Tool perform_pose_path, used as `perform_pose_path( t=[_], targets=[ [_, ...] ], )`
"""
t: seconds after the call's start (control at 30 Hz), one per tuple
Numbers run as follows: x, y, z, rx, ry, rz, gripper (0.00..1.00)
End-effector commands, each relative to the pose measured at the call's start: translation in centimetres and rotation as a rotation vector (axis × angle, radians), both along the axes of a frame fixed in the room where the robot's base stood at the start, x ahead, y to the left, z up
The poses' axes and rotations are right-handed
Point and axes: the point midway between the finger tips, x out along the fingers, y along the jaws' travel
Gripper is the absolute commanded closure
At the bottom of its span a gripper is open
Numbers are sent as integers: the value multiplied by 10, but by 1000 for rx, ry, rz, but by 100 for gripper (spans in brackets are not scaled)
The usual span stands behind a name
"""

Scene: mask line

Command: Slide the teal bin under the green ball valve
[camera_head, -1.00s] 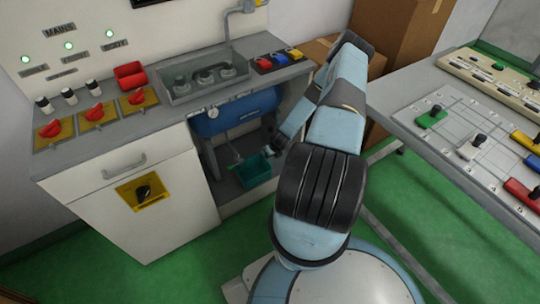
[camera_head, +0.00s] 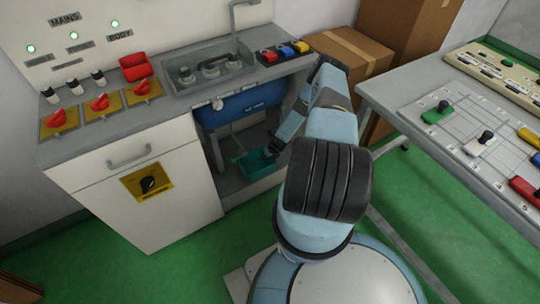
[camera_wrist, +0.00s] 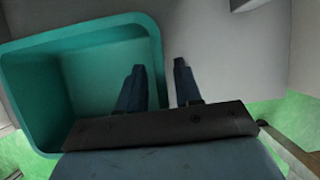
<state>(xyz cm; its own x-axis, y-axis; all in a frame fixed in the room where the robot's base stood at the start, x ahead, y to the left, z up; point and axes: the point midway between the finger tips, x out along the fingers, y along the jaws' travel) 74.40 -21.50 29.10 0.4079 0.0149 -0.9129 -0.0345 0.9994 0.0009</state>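The teal bin (camera_head: 257,167) stands on the floor of the open cabinet bay, below the blue tank (camera_head: 243,105). A small green part (camera_head: 239,158), seemingly the green ball valve, shows just left of and above the bin; it is too small to see clearly. My gripper (camera_head: 270,151) reaches down at the bin's right side. In the wrist view the bin (camera_wrist: 40,45) fills the left. My gripper (camera_wrist: 156,65) has its fingers apart, one over the bin's inside and one outside, with the right wall between them. A gap shows beside the outer finger.
The white cabinet door (camera_head: 150,200) bounds the bay on the left. The sink counter (camera_head: 205,75) and tank hang over it. A grey table (camera_head: 400,95) and cardboard boxes (camera_head: 345,55) stand to the right. Green floor (camera_head: 190,260) is clear in front.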

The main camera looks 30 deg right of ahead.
Motion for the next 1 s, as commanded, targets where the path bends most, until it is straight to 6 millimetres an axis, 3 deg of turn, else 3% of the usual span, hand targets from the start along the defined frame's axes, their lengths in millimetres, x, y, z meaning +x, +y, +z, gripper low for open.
perform_pose_path(
  t=[0.43, 0.8, 1.0],
  targets=[
    [3, 0, -7, 0, 0, 0, 66],
    [3, 1, -7, 0, 0, 1, 100],
    [4, 1, -7, 0, 0, 1, 100]
  ],
)
